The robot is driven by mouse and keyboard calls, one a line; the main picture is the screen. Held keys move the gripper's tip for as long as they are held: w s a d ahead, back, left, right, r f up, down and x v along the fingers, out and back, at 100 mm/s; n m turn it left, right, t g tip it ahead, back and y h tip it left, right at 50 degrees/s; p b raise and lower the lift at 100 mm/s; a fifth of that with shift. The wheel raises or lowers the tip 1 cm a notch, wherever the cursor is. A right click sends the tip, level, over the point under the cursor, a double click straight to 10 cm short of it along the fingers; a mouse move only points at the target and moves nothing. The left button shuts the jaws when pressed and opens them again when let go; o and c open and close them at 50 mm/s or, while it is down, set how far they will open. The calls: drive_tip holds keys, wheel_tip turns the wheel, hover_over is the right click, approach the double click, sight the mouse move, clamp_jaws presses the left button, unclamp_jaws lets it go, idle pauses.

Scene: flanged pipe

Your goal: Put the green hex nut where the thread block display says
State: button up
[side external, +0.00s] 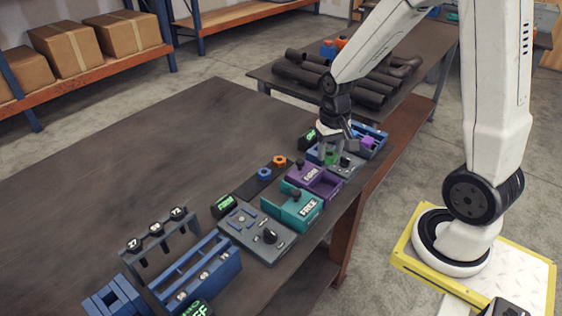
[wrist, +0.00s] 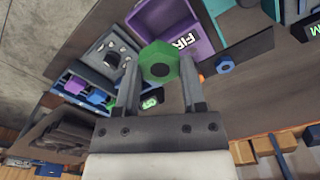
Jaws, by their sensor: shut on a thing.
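My gripper (wrist: 159,68) is shut on the green hex nut (wrist: 160,64), gripping it between the fingertips. In the side external view, my gripper (side external: 331,148) holds the green nut (side external: 331,157) over or just above a grey block with a black knob (side external: 345,162); any gap cannot be told. Beside that block is a black display (side external: 308,138) with green text too small to read. The purple bin (side external: 322,186), labelled what looks like FIRM, and the teal bin (side external: 290,208), labelled FREE, stand to its left. Which block is the thread block is not clear.
A blue tray (side external: 378,135) with coloured nuts lies right of my gripper. A blue nut (side external: 264,174) and an orange nut (side external: 279,160) sit behind the bins. Another grey knob block (side external: 262,247) and a blue rack (side external: 200,280) stand further left. The table's far left is clear.

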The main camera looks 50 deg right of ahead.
sight(330, 154)
drive_tip(key=shift+f, duration=1.7)
drive_tip(key=shift+f, duration=0.15)
drive_tip(key=shift+f, duration=1.9)
drive_tip(key=shift+f, duration=1.3)
idle(0.5)
drive_tip(key=o, duration=1.2)
drive_tip(key=shift+r, duration=0.15)
drive_tip(key=shift+r, duration=3.35)
